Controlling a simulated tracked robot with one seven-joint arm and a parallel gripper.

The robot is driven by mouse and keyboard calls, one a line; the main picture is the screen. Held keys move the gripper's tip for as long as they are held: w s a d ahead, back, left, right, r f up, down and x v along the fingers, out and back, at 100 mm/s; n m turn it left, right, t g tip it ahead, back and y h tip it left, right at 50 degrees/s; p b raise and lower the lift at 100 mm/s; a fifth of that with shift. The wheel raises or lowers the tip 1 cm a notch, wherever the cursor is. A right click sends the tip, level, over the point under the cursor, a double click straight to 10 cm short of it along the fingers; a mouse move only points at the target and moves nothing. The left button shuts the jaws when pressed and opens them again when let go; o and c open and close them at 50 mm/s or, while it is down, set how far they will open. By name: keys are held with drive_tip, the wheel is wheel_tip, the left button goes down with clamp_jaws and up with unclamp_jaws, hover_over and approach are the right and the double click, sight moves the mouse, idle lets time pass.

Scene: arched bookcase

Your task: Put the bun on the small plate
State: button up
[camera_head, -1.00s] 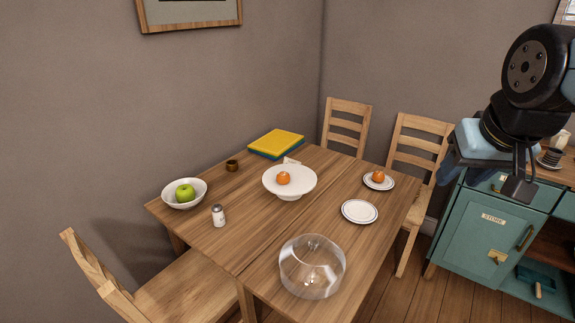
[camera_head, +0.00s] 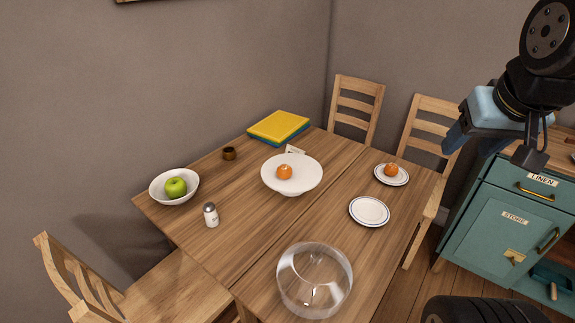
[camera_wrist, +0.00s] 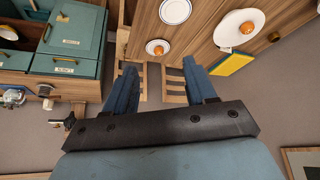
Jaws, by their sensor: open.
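A small round orange-brown item (camera_head: 284,171), perhaps the bun, sits on a white raised stand (camera_head: 307,187) mid-table. A similar orange item (camera_head: 391,169) lies on a small rimmed plate (camera_head: 403,179) at the right; I cannot tell surely which is a bun. Another small plate (camera_head: 369,211) nearer me is empty. The wrist view shows the stand item (camera_wrist: 247,27), the other item (camera_wrist: 158,50) and the empty plate (camera_wrist: 175,11). My gripper (camera_head: 468,143) is open and empty, up at the right, away from the plates; its blue fingers show in the wrist view (camera_wrist: 159,67).
A clear glass dome (camera_head: 314,281) stands at the near table edge. A bowl with a green apple (camera_head: 175,187), a shaker (camera_head: 211,215), a brown cup (camera_head: 229,153) and books (camera_head: 278,127) are left and back. Chairs flank the table; a teal cabinet (camera_head: 513,226) is right.

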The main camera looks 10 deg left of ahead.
drive_tip(key=o, duration=0.5)
drive_tip(key=w+f, duration=0.1)
drive_tip(key=w, duration=0.2)
drive_tip(key=w+f+n, duration=0.1)
drive_tip(key=w, duration=0.3)
drive_tip(key=w+f+n+t+h, duration=0.1)
drive_tip(key=w+f, duration=0.1)
drive_tip(key=w, duration=0.1)
drive_tip(key=shift+w+a+f, duration=0.1)
drive_tip(key=shift+w+a, duration=0.05)
drive_tip(key=shift+w, duration=0.15)
drive_tip(key=shift+o, duration=0.2)
drive_tip(key=w+a+f+n+t+y, duration=0.1)
drive_tip(key=w+a+f+n, duration=0.3)
drive_tip(key=w+f, duration=0.5)
drive_tip(key=n+y, duration=0.5)
drive_tip(key=y, duration=0.6)
approach(289, 171)
drive_tip(key=x, duration=0.5)
drive_tip(key=shift+a+f, duration=0.1)
drive_tip(key=shift+a, duration=0.15)
drive_tip(key=shift+x, duration=2.65)
